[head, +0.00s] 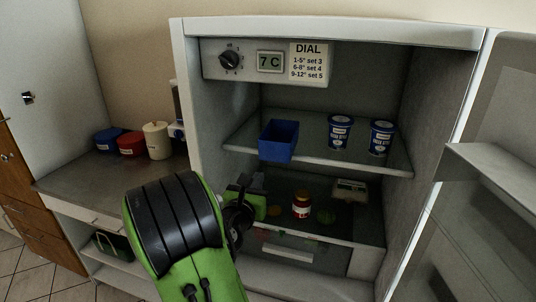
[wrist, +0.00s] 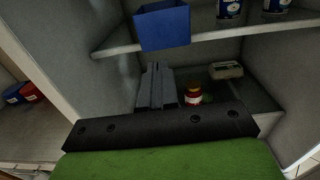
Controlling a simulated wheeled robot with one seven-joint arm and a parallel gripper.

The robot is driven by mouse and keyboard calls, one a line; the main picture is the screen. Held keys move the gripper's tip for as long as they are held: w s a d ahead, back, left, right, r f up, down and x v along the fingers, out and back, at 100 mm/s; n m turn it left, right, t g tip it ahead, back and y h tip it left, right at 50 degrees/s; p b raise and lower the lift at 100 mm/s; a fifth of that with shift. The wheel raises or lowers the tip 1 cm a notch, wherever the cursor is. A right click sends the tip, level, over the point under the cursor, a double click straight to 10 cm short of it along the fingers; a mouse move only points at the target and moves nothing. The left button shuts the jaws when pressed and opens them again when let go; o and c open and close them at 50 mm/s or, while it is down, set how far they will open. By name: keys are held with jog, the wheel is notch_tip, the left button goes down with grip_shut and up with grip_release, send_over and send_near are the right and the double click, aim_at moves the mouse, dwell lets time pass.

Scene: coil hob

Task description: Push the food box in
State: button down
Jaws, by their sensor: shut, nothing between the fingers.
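The blue, open-topped food box (head: 278,141) stands upright on the upper fridge shelf (head: 350,162), left of its middle. Its front covers the shelf's front edge and seems to jut past it. The box also shows at the top of the wrist view (wrist: 164,27). My gripper (head: 246,184) is at the fridge opening, lower than the box and to its left in the head view. In the wrist view its fingers (wrist: 156,88) are together, empty, and appear below the box, not touching it. My wrist hides part of the fridge's lower left.
Two blue-and-white tubs (head: 340,132) stand right of the box. Below are a red-labelled jar (head: 301,205), a pale container (head: 350,188) and a drawer (head: 292,252). The open fridge door (head: 490,190) is at right. Several canisters (head: 131,144) stand on the left counter.

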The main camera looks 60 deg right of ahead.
aim_at(271, 155)
jog(key=d+p, duration=0.1)
jog(key=d, duration=0.2)
jog(key=w+d+p, duration=0.1)
jog(key=d, duration=0.2)
jog(key=d+p, duration=0.1)
jog(key=d, duration=0.3)
jog(key=shift+w+d, duration=0.1)
jog(key=shift+w, duration=0.3)
